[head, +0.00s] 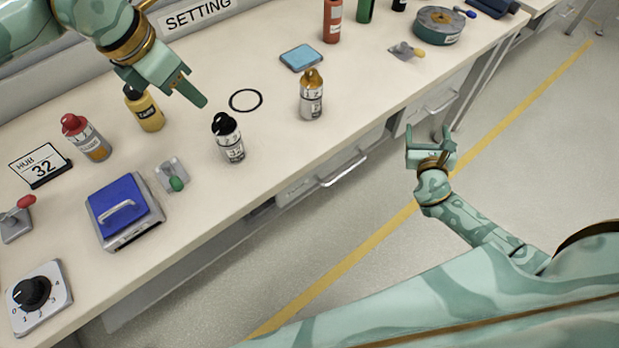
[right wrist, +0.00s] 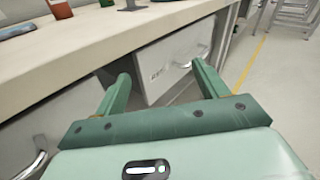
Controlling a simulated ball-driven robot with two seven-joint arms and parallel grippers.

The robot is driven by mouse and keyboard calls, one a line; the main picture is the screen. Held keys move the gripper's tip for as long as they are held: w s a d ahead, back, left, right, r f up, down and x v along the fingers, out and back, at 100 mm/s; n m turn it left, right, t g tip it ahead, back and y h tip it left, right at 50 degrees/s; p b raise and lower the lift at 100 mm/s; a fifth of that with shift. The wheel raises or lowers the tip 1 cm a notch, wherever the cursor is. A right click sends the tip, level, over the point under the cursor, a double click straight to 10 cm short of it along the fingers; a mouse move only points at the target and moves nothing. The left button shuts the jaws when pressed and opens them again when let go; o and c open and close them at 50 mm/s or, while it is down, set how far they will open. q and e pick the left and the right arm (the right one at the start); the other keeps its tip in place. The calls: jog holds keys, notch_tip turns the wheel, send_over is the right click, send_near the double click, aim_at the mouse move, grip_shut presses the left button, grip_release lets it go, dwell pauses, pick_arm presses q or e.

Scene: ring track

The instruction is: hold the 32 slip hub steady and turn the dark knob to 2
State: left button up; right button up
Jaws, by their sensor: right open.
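The dark knob (head: 32,292) sits on a pale dial plate with the numbers 0 to 4, at the bench's near left corner. A light mark shows on its left side; the exact setting is too small to tell. A card (head: 40,165) reading "HUB 32" stands at the left. I cannot tell for sure which object is the slip hub. My left gripper (head: 188,88) hangs above the bench near the yellow bottle, apart from the knob; its finger gap is unclear. My right gripper (head: 431,146) is open and empty beyond the bench's front edge; its open fingers show in the right wrist view (right wrist: 160,88).
A blue-topped box with a handle (head: 129,239), a green-tipped lever (head: 171,172) and a red-tipped lever (head: 17,219) stand near the knob. Several bottles, including a black-capped one (head: 230,150), stand across the bench. Floor right of the bench is clear.

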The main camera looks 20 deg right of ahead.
notch_tip(320, 180, up, 6)
jog(key=w+a+n+t, duration=0.2)
jog(key=w+a+n, duration=0.1)
jog(key=n+y, duration=0.6)
jog(key=y, duration=0.9)
send_near(224, 135)
notch_tip(224, 135, down, 4)
jog(key=s+d, duration=0.2)
jog(key=x, duration=1.6)
jog(key=shift+w+f, duration=0.2)
